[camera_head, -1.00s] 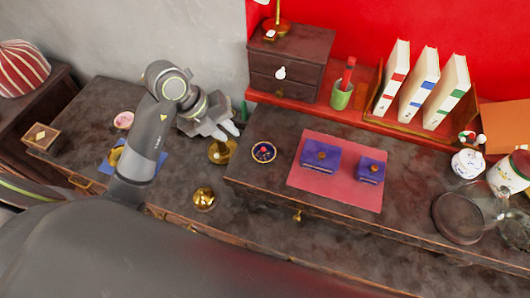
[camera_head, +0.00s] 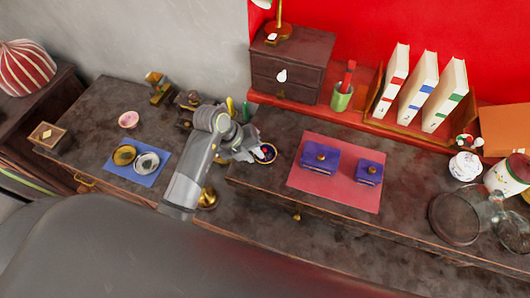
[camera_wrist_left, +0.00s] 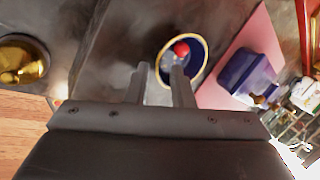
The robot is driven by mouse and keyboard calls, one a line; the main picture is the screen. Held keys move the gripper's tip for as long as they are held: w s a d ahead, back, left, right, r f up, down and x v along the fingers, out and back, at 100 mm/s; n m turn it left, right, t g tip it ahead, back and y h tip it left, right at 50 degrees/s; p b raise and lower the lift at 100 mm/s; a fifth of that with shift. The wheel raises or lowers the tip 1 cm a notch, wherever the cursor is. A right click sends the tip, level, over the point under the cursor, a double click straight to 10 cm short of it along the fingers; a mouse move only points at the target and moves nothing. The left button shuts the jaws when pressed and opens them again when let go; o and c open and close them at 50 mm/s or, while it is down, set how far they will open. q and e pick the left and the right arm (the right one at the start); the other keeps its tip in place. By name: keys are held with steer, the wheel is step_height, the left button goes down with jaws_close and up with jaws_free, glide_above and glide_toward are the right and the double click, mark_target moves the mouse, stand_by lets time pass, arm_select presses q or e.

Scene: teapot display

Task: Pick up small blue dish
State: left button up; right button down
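The small blue dish (camera_head: 268,153) has a gold rim and sits on the raised dark tabletop, left of the red mat. In the left wrist view the dish (camera_wrist_left: 201,55) holds a red round thing. My left gripper (camera_head: 249,149) is at the dish's left side and hides part of it in the head view. In the left wrist view my left gripper's (camera_wrist_left: 160,69) fingers are apart with nothing held between them. One fingertip overlaps the dish's near rim in that view; I cannot tell whether it touches. My right gripper is not in view.
Two purple boxes (camera_head: 319,159) lie on the red mat (camera_head: 338,195) to the right. A brass pot (camera_head: 208,198) stands below my left arm. A blue mat (camera_head: 149,180) with two round items is at left. A green pen cup (camera_head: 341,97) stands behind.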

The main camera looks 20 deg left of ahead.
arm_select(q)
steer(key=shift+d+f, duration=0.1)
steer(key=shift+f, duration=0.15)
steer(key=shift+c, duration=0.4)
jaws_close()
steer(key=shift+r, duration=0.1)
